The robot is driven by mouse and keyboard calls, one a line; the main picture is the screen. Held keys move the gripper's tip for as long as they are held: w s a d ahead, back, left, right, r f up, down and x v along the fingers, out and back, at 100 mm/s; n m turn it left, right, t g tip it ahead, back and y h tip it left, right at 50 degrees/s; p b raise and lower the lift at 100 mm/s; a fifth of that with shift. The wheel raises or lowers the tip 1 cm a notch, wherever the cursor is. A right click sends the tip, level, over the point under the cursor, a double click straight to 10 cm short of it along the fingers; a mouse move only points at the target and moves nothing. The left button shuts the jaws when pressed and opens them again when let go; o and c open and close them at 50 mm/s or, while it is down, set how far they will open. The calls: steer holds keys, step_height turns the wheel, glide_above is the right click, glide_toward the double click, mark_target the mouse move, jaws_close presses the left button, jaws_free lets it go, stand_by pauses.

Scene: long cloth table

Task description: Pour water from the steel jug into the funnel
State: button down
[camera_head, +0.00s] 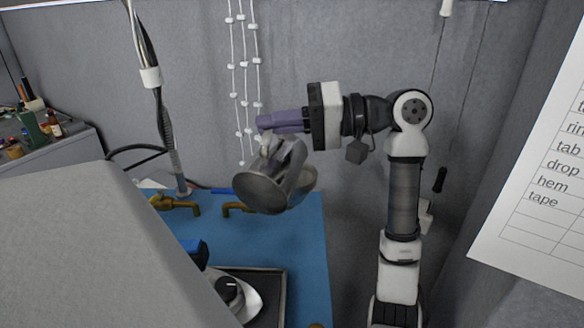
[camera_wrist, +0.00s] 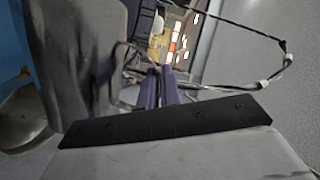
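The steel jug (camera_head: 265,190) hangs in the air in the middle of the head view, strongly tilted, with a round metal end toward the camera. My gripper (camera_head: 264,124) has purple fingers at the top of the jug, around its handle. In the wrist view the fingers (camera_wrist: 158,88) are close together, with the grey jug body (camera_wrist: 82,60) to their left. A curved metal edge (camera_head: 308,180) shows just behind the jug; I cannot tell whether it is part of the jug or the funnel. No funnel is clearly identifiable. No water is visible.
A blue mat (camera_head: 305,240) lies below the jug, with brass fittings (camera_head: 237,208) on it. A dark tray (camera_head: 275,275) holds a white item with a black knob (camera_head: 229,291). A large grey surface (camera_head: 90,240) fills the left foreground. White beaded cords (camera_head: 238,80) hang behind.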

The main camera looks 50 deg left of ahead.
mark_target(260, 171)
steer(key=shift+w+a+r+m, duration=0.3)
steer(key=shift+w+r+m, duration=0.2)
steer(key=shift+w+m, duration=0.2)
stand_by(1.6)
steer(key=shift+s, duration=0.1)
steer(key=s, duration=0.1)
steer(key=s+d+f+n, duration=0.1)
steer(key=s+n, duration=0.1)
steer(key=shift+s+d+f+t, duration=0.2)
steer(key=shift+d+f+t, duration=0.1)
steer(key=shift+d+f, duration=0.1)
steer(key=shift+s+d+f+n+t+h+b, duration=0.2)
steer(key=shift+s+d+f+n+b, duration=0.1)
steer(key=shift+s+f+n+b, duration=0.3)
steer(key=shift+s+d+f+n+t+h+b, duration=0.1)
steer(key=shift+s+d+f+n+t+b, duration=0.15)
steer(key=shift+s+f+n+b, duration=0.3)
steer(key=shift+s+d+r+n, duration=0.1)
steer(key=shift+s+d+n, duration=0.05)
steer(key=shift+s+n, duration=0.15)
stand_by(0.4)
